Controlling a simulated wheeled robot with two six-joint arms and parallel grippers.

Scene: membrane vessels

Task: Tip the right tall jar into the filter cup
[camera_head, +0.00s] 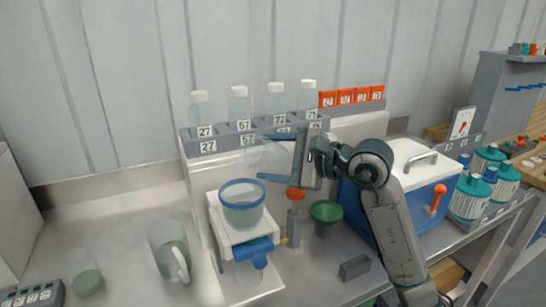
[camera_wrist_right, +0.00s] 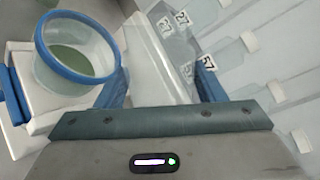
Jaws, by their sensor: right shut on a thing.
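The filter cup (camera_head: 243,217) is clear with a blue rim and stands upright on a white stand, with pale green liquid inside. It also shows at the upper left of the right wrist view (camera_wrist_right: 75,75). My right gripper (camera_head: 271,157) is behind and above the cup, to its right in the head view. Its blue fingers are shut on a clear tall jar (camera_head: 258,153), which looks tilted and is hard to make out. In the right wrist view the jar (camera_wrist_right: 155,65) is a pale, see-through shape between the fingers. No pouring stream shows. My left gripper is out of view.
Several numbered bottles (camera_head: 239,107) stand in a grey rack behind the cup. A handled jug (camera_head: 168,252) and a clear jar with green liquid (camera_head: 85,281) stand at the left. A green funnel (camera_head: 326,213) and a blue cooler (camera_head: 420,190) are at the right.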

